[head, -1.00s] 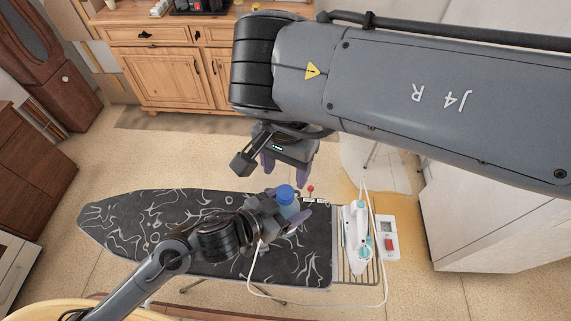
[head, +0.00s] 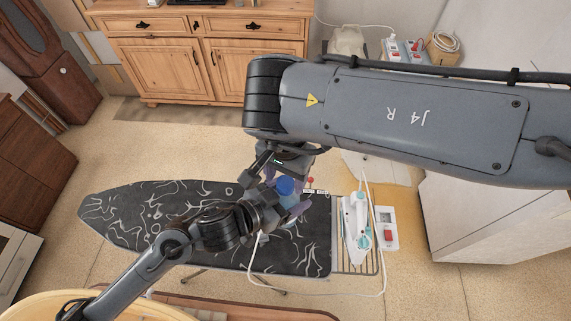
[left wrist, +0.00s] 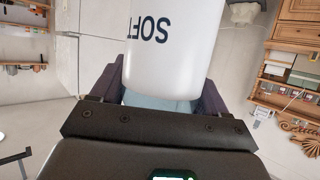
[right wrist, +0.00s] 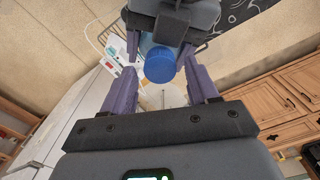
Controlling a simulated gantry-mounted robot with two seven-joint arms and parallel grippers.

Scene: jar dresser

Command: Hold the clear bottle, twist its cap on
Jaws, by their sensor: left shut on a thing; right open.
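The clear, bluish bottle (head: 288,206) is held above the ironing board in my left gripper (head: 284,209). In the left wrist view, a white surface with dark letters (left wrist: 172,40) spreads in front of the shut fingers, with pale blue bottle (left wrist: 165,99) between them. The blue cap (head: 285,186) sits at the bottle's top; how firmly it is seated cannot be told. My right gripper (head: 287,177) is open just above the cap. In the right wrist view, the cap (right wrist: 160,66) lies between the spread fingers, with a gap on both sides.
The black patterned ironing board (head: 150,215) lies below, with a white iron (head: 356,228) on its right-hand rack. A red-switched power strip (head: 387,229) is beside the iron. A wooden cabinet (head: 205,65) stands at the back and a white cabinet (head: 470,220) at the right.

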